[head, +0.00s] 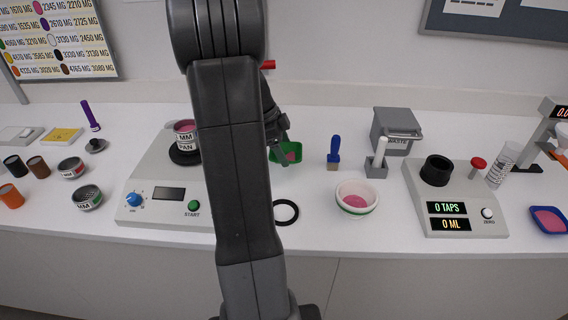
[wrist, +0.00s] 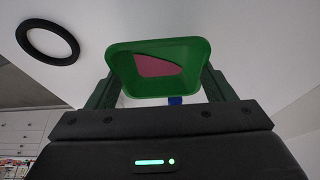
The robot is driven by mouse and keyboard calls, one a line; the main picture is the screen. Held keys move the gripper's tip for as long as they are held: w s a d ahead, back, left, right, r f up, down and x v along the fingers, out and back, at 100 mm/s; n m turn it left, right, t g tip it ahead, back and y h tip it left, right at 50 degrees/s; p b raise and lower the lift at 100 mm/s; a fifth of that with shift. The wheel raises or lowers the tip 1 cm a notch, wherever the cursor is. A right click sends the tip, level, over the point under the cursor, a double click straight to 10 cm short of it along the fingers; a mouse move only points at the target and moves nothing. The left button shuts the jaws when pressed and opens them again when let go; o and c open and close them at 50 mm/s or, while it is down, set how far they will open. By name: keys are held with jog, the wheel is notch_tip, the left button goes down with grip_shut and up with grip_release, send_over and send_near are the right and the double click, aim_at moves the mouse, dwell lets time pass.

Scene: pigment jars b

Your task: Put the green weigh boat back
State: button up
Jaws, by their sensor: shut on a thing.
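The green weigh boat (head: 294,147) is behind my arm in the head view, near the middle of the bench, with pink powder in it. In the wrist view the green weigh boat (wrist: 194,60) sits between the two fingers, with a pink patch on its inside. My gripper (head: 280,143) is shut on the boat; its fingers grip it from both sides in the wrist view (wrist: 159,88). My arm hides part of the bench around it. I cannot tell whether the boat touches the bench.
A black ring (head: 285,212) lies in front on the bench. A white bowl (head: 357,208) with pink powder, a blue-handled brush (head: 334,150) and a grey waste bin (head: 398,130) are to the right. A START machine (head: 150,212) is left. A blue weigh boat (head: 546,229) is far right.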

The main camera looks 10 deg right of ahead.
aim_at(284, 171)
jog(key=shift+f, duration=2.5)
jog(key=shift+f, duration=0.1)
jog(key=o, duration=1)
jog(key=shift+c, duration=0.2)
jog(key=s+v, duration=0.1)
jog(key=v, duration=1.1)
jog(key=shift+w+b, duration=0.4)
jog(key=shift+b, duration=0.05)
